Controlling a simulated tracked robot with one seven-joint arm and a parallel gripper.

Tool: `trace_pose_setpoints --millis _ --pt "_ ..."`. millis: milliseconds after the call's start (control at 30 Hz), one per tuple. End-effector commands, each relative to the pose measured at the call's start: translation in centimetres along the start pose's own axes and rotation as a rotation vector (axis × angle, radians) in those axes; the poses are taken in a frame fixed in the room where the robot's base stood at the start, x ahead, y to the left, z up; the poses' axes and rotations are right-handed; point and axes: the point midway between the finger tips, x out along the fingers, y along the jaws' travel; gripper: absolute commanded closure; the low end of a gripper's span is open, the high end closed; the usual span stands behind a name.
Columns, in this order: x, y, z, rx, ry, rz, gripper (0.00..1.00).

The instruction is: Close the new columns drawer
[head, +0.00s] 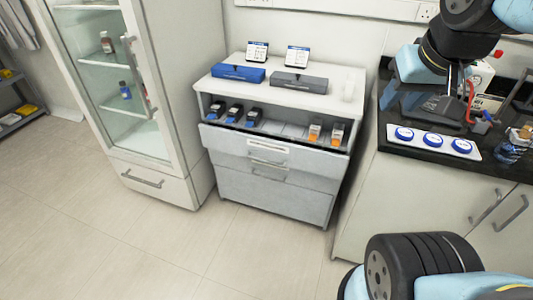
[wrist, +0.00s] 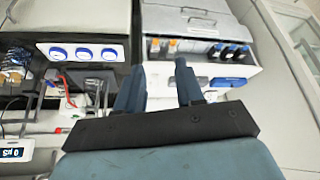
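The white drawer cabinet (head: 275,200) stands against the wall in the head view. Its upper drawer front (head: 232,141) juts out a little, with a dark gap along its top edge. Behind that front stand dark columns with blue ends (head: 235,113) at left and orange-ended columns (head: 325,130) at right. I cannot read any drawer label. In the wrist view the cabinet is upside down, with drawer handles (wrist: 203,20) at the top. My gripper (wrist: 158,72) is open and empty, its two fingers apart over the cabinet's top side. Contact with the cabinet is not visible.
A blue case (head: 238,72) and a grey case (head: 299,81) lie on the cabinet top with two cards behind. A glass-door fridge (head: 172,90) stands at left. A dark counter (head: 440,150) with a cap tray (head: 433,142) stands at right. The floor in front is clear.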

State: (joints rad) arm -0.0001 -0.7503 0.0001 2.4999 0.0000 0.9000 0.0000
Motion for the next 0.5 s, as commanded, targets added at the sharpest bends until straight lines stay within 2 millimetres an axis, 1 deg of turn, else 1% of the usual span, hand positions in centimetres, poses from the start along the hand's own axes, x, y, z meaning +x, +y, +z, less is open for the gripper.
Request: trace_pose_setpoints --millis 300,433,500 --pt "0.2 0.1 -0.1 -0.011 -0.010 0.003 0.63" --pt "1.1 0.4 -0.7 -0.065 -0.059 0.019 0.63" --pt "2.1 0.8 -1.2 -0.118 -0.103 0.034 0.63"
